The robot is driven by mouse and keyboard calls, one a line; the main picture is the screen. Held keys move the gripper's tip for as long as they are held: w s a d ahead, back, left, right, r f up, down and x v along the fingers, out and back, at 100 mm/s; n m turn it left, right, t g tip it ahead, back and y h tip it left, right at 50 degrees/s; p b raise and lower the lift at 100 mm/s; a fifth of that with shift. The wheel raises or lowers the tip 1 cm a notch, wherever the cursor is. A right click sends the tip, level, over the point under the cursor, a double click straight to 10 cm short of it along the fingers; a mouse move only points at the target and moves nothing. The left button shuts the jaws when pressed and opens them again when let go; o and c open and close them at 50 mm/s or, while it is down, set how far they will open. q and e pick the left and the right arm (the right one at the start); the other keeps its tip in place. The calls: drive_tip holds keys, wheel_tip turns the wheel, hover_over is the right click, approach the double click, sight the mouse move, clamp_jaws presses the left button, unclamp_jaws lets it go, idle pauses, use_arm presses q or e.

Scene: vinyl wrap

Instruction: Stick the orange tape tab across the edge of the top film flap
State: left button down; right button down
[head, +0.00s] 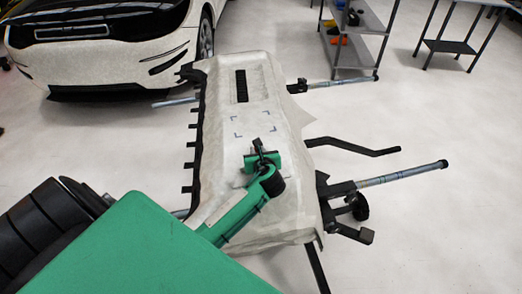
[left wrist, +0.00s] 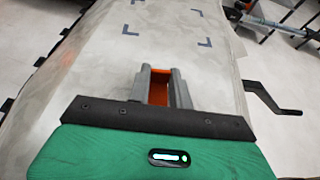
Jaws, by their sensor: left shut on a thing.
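A part wrapped in pale film (head: 222,110) lies on a stand; the film also fills much of the left wrist view (left wrist: 85,70). Blue corner marks (head: 238,134) outline a rectangle on it, and they show ahead of the fingers in the left wrist view (left wrist: 131,31). My left gripper (head: 262,158) is over the film, just on the near side of the marks. Its grey fingers (left wrist: 160,80) are shut on the orange tape tab (left wrist: 158,93), which shows between them. I cannot tell whether the tab touches the film. My right gripper is not in view.
Stand bars (head: 405,175) and a bent black rod (head: 350,148) stick out to the right. Black clips line the film's left edge. A car (head: 100,50) stands at the back left, and a shelf (head: 350,45) stands behind.

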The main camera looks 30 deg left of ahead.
use_arm(q)
drive_tip(key=shift+f+p, duration=0.15)
drive_tip(key=shift+p, duration=0.3)
idle(1.3)
idle(0.3)
drive_tip(key=c, duration=1.2)
unclamp_jaws()
